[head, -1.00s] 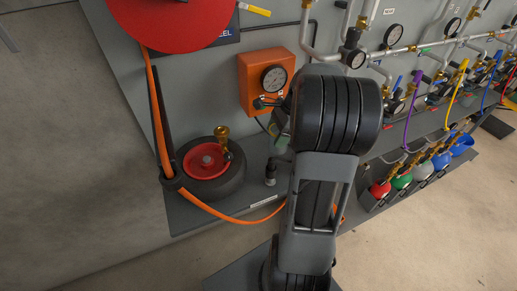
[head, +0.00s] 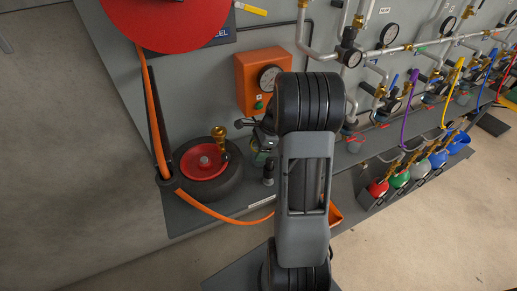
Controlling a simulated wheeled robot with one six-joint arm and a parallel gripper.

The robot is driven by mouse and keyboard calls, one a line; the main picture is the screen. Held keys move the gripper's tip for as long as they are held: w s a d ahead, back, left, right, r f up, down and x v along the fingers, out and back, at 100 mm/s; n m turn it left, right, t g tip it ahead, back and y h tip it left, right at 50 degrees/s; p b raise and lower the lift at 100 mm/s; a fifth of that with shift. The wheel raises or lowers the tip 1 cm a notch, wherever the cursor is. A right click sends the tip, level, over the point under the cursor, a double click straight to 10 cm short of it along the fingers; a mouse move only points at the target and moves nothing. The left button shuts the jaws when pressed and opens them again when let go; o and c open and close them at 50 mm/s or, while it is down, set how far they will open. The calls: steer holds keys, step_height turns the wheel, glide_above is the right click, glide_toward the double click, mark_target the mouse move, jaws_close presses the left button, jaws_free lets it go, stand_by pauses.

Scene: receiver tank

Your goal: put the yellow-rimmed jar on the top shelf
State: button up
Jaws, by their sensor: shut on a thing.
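My gripper (head: 250,124) shows only in part, left of my dark arm joint and in front of the grey panel. It is shut on a small greenish, glassy thing (head: 261,151), seemingly the jar, which shows just below it. My arm hides much of the jar, and I cannot make out a yellow rim. No top shelf can be clearly picked out in this view.
An orange gauge box (head: 262,79) is on the panel just behind my gripper. A black tyre with a red hub (head: 203,161) and brass fitting sits on the grey ledge (head: 205,216) to the left. Pipes, gauges and coloured hoses fill the right.

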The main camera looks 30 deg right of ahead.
steer(key=o, duration=0.5)
steer(key=shift+f, duration=0.15)
steer(key=shift+c, duration=0.2)
steer(key=o, duration=0.5)
steer(key=shift+c, duration=0.2)
